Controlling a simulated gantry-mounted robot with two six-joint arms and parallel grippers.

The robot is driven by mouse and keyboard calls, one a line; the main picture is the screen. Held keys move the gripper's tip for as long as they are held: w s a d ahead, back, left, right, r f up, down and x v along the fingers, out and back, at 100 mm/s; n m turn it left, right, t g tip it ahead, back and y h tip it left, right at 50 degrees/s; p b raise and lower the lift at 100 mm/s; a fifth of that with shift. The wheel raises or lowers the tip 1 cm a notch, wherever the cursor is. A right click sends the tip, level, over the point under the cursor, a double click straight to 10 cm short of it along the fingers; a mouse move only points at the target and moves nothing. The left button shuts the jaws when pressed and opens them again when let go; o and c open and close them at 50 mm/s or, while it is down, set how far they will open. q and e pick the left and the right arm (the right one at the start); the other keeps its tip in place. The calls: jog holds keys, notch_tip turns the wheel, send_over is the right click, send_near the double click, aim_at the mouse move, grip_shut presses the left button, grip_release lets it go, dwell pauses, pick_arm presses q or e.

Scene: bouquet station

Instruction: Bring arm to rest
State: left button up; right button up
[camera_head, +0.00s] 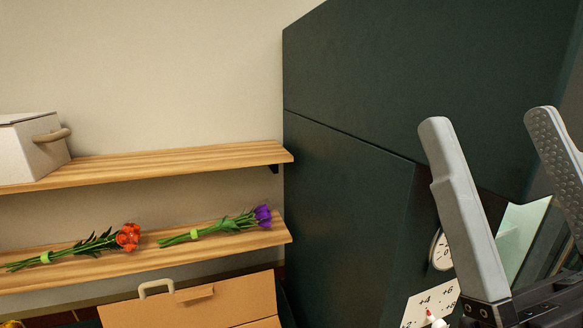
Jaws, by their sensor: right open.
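My right gripper (491,136) is at the right of the head view, close to the camera and raised. Its two grey fingers point up and stand wide apart, with nothing between them. It is in front of the dark green cabinet and apart from the shelves. My left gripper is not in view.
Two wooden shelves, an upper one (180,162) and a lower one (140,262), run along the left wall. Red flowers (128,237) and purple flowers (262,215) lie on the lower one. A white box (30,150), a cardboard box (200,303) and a dark green cabinet (345,210) stand around.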

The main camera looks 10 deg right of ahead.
notch_tip(320, 180, up, 12)
jog(key=w+m+g+p, duration=0.1)
jog(key=p, duration=1.2)
jog(key=shift+w+y+p, duration=0.3)
jog(key=shift+w+p, duration=0.05)
jog(key=shift+w, duration=0.05)
